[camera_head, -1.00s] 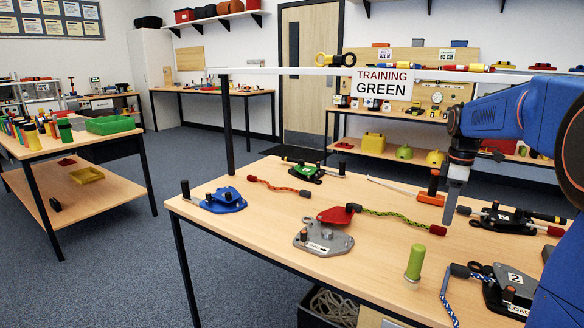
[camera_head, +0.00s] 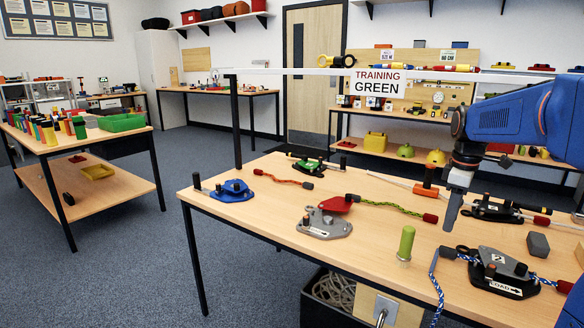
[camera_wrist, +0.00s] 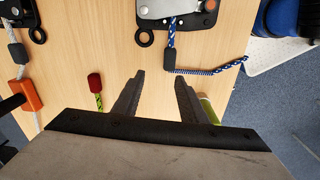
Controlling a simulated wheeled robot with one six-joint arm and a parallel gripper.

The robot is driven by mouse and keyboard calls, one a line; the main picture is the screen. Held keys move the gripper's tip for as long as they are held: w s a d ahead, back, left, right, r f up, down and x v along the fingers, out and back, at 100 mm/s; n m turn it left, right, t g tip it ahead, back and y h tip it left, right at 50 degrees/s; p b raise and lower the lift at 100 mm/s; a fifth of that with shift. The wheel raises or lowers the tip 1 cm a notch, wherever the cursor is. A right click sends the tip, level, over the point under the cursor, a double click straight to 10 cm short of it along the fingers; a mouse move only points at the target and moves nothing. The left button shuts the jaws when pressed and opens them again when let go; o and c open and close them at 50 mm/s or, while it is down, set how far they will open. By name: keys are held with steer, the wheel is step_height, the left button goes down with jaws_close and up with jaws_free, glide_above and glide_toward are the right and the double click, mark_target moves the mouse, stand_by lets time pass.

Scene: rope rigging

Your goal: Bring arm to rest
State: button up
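My gripper (camera_head: 452,213) points down above the right part of the front workbench (camera_head: 290,227). In the wrist view its two fingers (camera_wrist: 160,80) stand apart with only bare wood between them, so it is open and empty. The blue arm reaches in from the right edge. Below and right of the gripper in the head view lies a black and grey rope device (camera_head: 505,272) with a blue and white rope (camera_head: 437,285). A green upright cylinder (camera_head: 406,243) stands left of the gripper; part of it shows beside a finger in the wrist view (camera_wrist: 208,108).
A grey device with a red plate (camera_head: 325,222), a blue device (camera_head: 233,190) and a green one (camera_head: 309,167) lie on the bench. A grey block (camera_head: 538,244) lies near its right side. A rail with a sign (camera_head: 380,83) spans behind. Carpet (camera_head: 120,270) is clear at left.

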steer(key=s+a+f+m+t, duration=0.1)
steer(key=s+a+m, duration=0.1)
steer(key=s+a, duration=0.35)
steer(key=s+a+m+t, duration=0.1)
steer(key=s+a+m, duration=0.2)
steer(key=s, duration=0.6)
steer(key=s+a+f+m+t, duration=0.1)
steer(key=s+a+f+m, duration=0.1)
steer(key=s+f, duration=0.2)
steer(key=s+a+f+m+t, duration=0.1)
steer(key=s+a+f+m, duration=0.2)
steer(key=s, duration=0.7)
steer(key=shift+a+f, duration=0.25)
steer(key=shift+f, duration=0.45)
